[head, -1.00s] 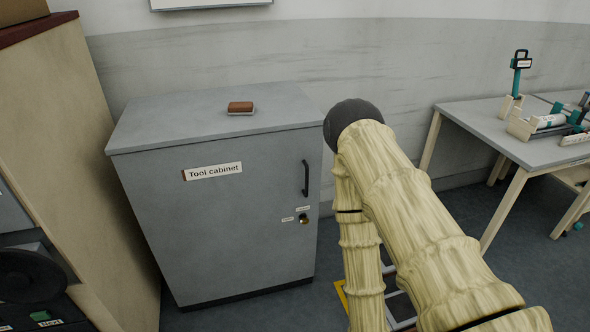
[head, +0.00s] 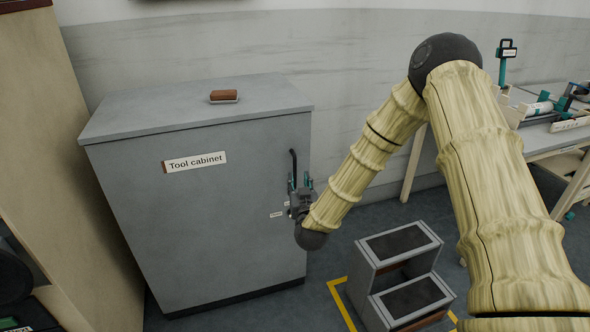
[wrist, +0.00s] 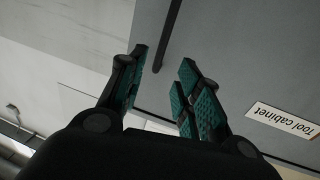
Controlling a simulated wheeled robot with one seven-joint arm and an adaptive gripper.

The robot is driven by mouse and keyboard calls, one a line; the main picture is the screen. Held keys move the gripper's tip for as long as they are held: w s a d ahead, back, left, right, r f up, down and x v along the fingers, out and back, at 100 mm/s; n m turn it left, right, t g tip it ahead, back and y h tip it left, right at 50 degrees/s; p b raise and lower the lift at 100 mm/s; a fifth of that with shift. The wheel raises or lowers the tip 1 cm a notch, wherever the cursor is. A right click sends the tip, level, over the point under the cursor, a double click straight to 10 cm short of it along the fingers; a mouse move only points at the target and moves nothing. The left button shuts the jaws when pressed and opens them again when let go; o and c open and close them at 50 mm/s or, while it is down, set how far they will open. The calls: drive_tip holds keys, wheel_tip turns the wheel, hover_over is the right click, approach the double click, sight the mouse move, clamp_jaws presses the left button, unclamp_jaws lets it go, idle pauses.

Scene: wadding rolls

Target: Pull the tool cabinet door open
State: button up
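The grey tool cabinet (head: 200,220) stands in the head view with its door (head: 190,210) shut flush. Its black vertical handle (head: 293,160) is near the door's right edge, and its lower part is hidden by my gripper. My gripper (head: 300,182) is in front of the handle. In the wrist view, my gripper (wrist: 163,66) is open, with teal finger pads apart. The handle (wrist: 170,32) lies just beyond the gap between the fingertips; I cannot tell whether they touch it. The lock is hidden.
A brown brush-like block (head: 223,96) lies on the cabinet top. A grey step stool (head: 400,270) stands on the floor to the right, inside yellow floor marking (head: 340,303). A workbench (head: 550,142) stands at right. A beige unit (head: 70,160) stands close at left.

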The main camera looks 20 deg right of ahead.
sight(295, 167)
drive_tip(key=w, duration=0.3)
drive_tip(key=w+d, duration=0.1)
drive_tip(key=w, duration=0.6)
drive_tip(key=shift+d+f, duration=0.1)
drive_tip(key=shift+d, duration=0.2)
clamp_jaws()
